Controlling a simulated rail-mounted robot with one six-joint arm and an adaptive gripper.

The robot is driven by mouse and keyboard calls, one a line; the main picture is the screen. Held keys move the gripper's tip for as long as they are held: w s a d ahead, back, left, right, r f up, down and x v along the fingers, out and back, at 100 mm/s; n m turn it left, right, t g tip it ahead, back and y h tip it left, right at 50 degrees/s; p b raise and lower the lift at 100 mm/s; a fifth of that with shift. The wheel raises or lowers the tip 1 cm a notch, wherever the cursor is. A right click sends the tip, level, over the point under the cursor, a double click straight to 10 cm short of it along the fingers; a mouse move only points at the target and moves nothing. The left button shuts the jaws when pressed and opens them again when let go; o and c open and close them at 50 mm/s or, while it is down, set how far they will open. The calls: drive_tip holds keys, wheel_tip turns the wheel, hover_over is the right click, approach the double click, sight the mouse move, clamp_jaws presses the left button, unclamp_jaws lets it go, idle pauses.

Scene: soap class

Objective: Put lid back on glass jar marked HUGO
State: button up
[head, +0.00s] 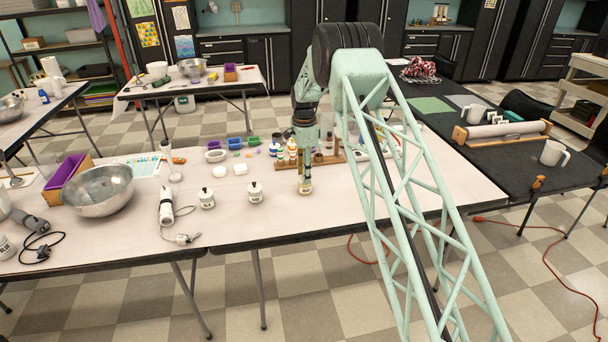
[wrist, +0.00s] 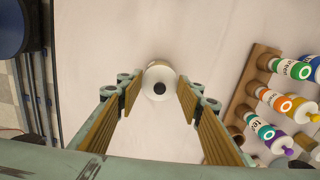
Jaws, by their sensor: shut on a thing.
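My gripper (head: 305,174) points down over the table, right of the two white jars. It is shut on a pale round lid with a dark knob (wrist: 160,88), which sits between the fingertips in the wrist view. A small glass jar with a cream label (head: 305,187) stands directly below my gripper in the head view. Its label is too small to read. The lid hides the jar from above, so I cannot tell whether the lid touches the rim.
Two white lidded jars (head: 206,198) (head: 255,192) stand to the left. A wooden rack of colourful bottles (wrist: 262,100) is close on the right in the wrist view. A stick blender (head: 166,207) and steel bowl (head: 100,190) lie farther left.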

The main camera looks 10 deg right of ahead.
drive_tip(key=o, duration=1.2)
drive_tip(key=shift+o, duration=0.2)
drive_tip(key=shift+r, duration=0.2)
drive_tip(key=shift+r+p, duration=1.6)
drive_tip(key=shift+r, duration=1.75)
drive_tip(key=shift+c, duration=0.5)
clamp_jaws()
drive_tip(key=shift+f+b, duration=0.75)
drive_tip(key=shift+f, duration=1.75)
